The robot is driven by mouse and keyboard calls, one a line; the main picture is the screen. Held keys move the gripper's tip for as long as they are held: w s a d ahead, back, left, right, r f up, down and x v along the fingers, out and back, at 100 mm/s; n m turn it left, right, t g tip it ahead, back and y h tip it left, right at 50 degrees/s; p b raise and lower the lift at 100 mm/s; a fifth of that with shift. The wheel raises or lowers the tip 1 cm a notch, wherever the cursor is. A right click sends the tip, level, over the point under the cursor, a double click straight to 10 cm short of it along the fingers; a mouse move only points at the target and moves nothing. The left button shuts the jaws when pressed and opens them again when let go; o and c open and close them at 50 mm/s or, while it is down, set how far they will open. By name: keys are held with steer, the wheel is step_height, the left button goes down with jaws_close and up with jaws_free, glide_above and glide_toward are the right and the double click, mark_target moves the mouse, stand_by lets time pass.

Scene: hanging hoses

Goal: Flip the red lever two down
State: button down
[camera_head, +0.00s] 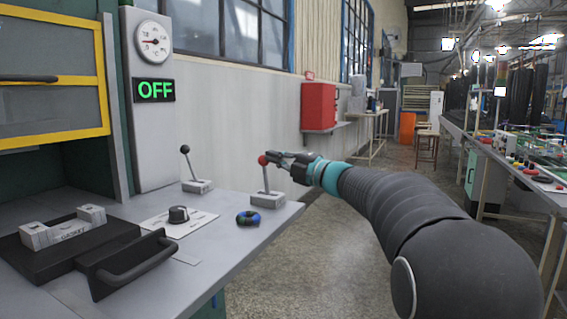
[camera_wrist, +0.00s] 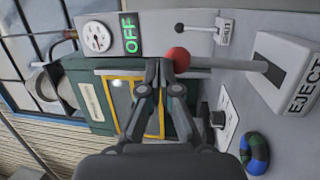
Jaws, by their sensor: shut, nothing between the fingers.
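The red-knobbed lever (camera_head: 264,172) stands upright near the right edge of the grey bench, on a light base. In the wrist view its red ball (camera_wrist: 178,60) is right at my fingertips, and its grey shaft runs right to a base marked EJECT (camera_wrist: 291,75). My gripper (camera_head: 272,158) is shut with nothing between its fingers, its tips beside the red ball. I cannot tell whether they touch. A black-knobbed lever (camera_head: 190,167) stands to the left on its own base; it also shows in the wrist view (camera_wrist: 200,28).
A black dial (camera_head: 178,214), a blue-green ring (camera_head: 248,218) and a black fixture with a handle (camera_head: 137,262) are on the bench (camera_head: 225,262). A panel with a gauge (camera_head: 152,42) reads OFF (camera_head: 155,90). The floor beyond the bench is clear.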

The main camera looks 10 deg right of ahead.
steer(key=shift+a+x, duration=0.2)
steer(key=shift+x, duration=1.25)
steer(key=shift+s+f, duration=0.1)
steer(key=shift+s, duration=0.15)
steer(key=s+d+r, duration=0.7)
steer(key=s, duration=0.2)
steer(key=shift+d+p, duration=0.35)
steer(key=shift+d, duration=0.05)
steer(key=shift+r, duration=0.1)
